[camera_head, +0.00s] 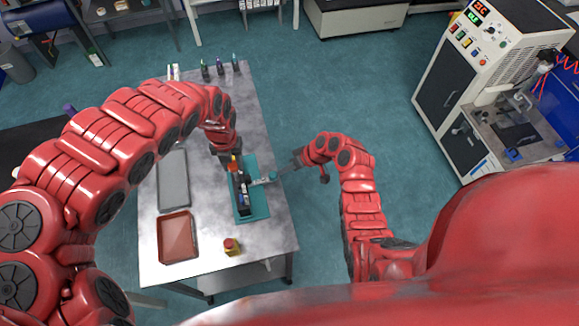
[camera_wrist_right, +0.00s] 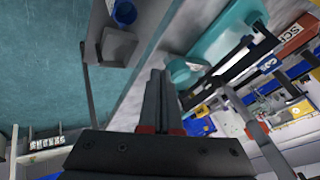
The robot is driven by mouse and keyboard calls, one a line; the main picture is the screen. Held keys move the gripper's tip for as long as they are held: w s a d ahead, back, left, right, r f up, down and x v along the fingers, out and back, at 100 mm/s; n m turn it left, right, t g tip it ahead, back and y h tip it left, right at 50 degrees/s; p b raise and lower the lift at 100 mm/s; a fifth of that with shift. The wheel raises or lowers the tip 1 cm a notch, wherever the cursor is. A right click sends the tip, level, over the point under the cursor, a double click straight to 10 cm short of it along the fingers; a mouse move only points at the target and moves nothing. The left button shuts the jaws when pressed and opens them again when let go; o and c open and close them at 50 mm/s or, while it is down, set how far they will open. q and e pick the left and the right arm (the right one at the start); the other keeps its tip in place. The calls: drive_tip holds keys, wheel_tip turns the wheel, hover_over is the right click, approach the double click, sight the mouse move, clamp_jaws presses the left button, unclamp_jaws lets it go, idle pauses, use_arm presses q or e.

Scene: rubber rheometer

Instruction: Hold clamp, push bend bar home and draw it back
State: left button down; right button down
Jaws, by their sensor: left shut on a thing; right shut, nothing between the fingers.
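The clamp (camera_head: 242,196), a dark long fixture, stands on a teal base (camera_head: 262,207) on the table. My left gripper (camera_head: 234,160) is shut on the clamp's far end, though its fingertips are partly hidden. The bend bar (camera_head: 262,181), a thin grey bar, sticks out of the fixture's right side.
A grey tray (camera_head: 173,182) and a red tray (camera_head: 177,239) lie left of the fixture. A yellow block with a red button (camera_head: 232,246) stands near the table's front edge. Several small bottles (camera_head: 220,68) stand at the back. A white machine (camera_head: 478,85) stands far right.

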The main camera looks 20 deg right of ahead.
drive_tip(key=a, duration=0.4)
drive_tip(key=shift+a+r, duration=0.1)
drive_tip(key=shift+a, duration=0.25)
drive_tip(key=shift+d, duration=0.1)
drive_tip(key=w+d, duration=0.1)
drive_tip(key=d, duration=0.3)
approach(270, 174)
drive_tip(key=d, duration=0.3)
drive_tip(key=d+r, duration=0.1)
drive_tip(key=shift+w+d, duration=0.35)
drive_tip(key=c, duration=1.6)
unclamp_jaws()
